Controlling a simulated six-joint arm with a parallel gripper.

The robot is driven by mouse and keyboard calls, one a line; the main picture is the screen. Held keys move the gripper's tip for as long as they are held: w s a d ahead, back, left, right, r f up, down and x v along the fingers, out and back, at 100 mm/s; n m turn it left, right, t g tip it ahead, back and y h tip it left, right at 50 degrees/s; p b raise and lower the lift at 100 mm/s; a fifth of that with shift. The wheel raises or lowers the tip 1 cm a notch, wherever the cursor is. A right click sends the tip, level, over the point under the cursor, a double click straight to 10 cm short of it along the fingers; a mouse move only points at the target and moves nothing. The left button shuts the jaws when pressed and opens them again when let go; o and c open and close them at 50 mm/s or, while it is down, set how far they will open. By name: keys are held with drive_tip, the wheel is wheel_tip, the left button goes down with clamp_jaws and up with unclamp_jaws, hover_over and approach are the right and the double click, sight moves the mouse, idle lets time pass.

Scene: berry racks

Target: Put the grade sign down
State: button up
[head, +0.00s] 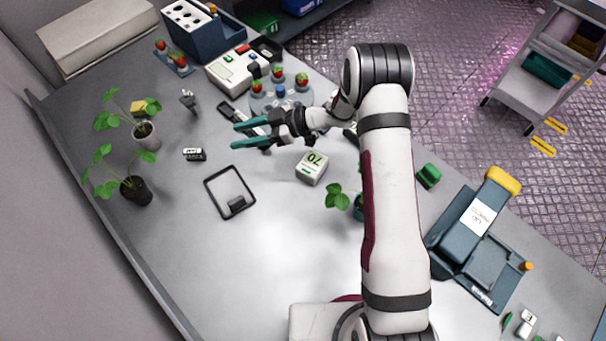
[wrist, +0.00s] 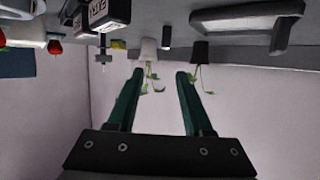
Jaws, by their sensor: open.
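My gripper (head: 238,135), with teal fingers, is open over the table and points left. In the wrist view its fingers (wrist: 156,85) are apart, with nothing held between them. A small black piece with white markings (head: 193,154) lies on the table left of the fingertips. It may be the grade sign, but its markings are too small to read. It seems to show in the wrist view as a small dark shape (wrist: 166,37) between the plant pots. The fingers are apart from it.
Potted plants (head: 145,135) (head: 135,190) stand at the left. Bare table lies below the tray.

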drive_tip(key=w+d+r+m+t+h, duration=0.35)
drive_tip(key=w+d+r+t, duration=0.2)
drive_tip(key=w, duration=0.35)
drive_tip(key=s+d+r+m+t+h, duration=0.1)
drive_tip(key=d+r+m+t+h, duration=0.1)
drive_tip(key=d+r+m+h, duration=0.4)
drive_tip(key=d+r+m+t+h, duration=0.2)
drive_tip(key=d+r+m+h, duration=0.1)
drive_tip(key=d, duration=0.5)
drive_tip(key=s+d+r+m+g+h, duration=0.1)
drive_tip(key=s+d+m+g+h, duration=0.2)
drive_tip(key=s, duration=0.7)
drive_tip(key=s+d+r+m+g, duration=0.15)
drive_tip(key=s+d+m, duration=0.25)
drive_tip(key=s, duration=0.6)
drive_tip(key=s+a+m+g+y, duration=0.1)
drive_tip(key=s+a+g, duration=0.1)
drive_tip(key=s, duration=0.6)
drive_tip(key=s+a+f+m+g+y, duration=0.1)
drive_tip(key=s+a+m+g+y, duration=0.1)
drive_tip(key=s+a, duration=0.3)
drive_tip(key=s+g, duration=0.1)
drive_tip(key=s, duration=0.3)
drive_tip(key=shift+s+f, duration=0.3)
drive_tip(key=shift+d+m+y, duration=0.1)
drive_tip(key=shift+m+y, duration=0.15)
